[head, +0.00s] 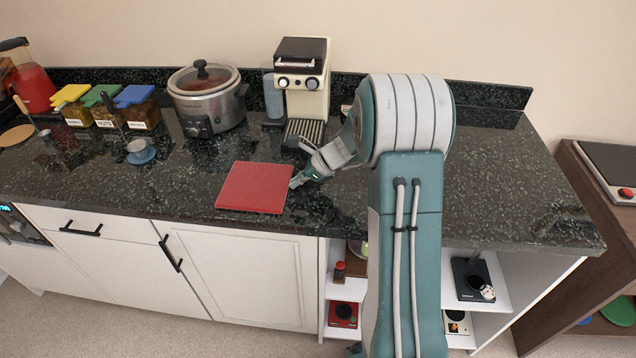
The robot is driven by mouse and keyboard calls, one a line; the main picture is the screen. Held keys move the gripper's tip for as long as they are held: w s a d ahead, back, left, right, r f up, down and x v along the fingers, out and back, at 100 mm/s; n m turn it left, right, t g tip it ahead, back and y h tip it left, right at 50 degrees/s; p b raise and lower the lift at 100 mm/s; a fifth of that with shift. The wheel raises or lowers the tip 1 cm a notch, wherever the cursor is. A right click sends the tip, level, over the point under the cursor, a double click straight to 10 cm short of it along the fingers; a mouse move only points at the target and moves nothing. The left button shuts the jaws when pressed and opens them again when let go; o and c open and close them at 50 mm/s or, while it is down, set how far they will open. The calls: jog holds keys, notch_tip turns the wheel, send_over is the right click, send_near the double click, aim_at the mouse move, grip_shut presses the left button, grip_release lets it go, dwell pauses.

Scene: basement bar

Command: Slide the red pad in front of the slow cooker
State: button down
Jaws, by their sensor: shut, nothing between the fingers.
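The red pad (254,187) is a flat square lying on the dark speckled counter, close to its front edge. The slow cooker (207,100), silver with a glass lid and a front knob, stands behind the pad and to its left, near the wall. My gripper (293,183) is shut and low over the counter at the pad's right edge. It looks to be at or touching that edge, but I cannot tell contact for sure. My arm hides part of the counter to the right.
A coffee machine (302,82) stands behind the pad, right of the slow cooker. The counter (190,168) between the pad and the slow cooker is clear. Open shelves are below on the right.

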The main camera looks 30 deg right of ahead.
aim_at(216, 182)
jog(key=w+a, duration=0.3)
jog(key=a, duration=0.2)
jog(key=w+a, duration=0.4)
jog(key=a, duration=0.2)
jog(key=w+a, duration=0.3)
jog(key=a, duration=0.2)
jog(key=shift+w+a, duration=0.3)
jog(key=shift+w, duration=0.05)
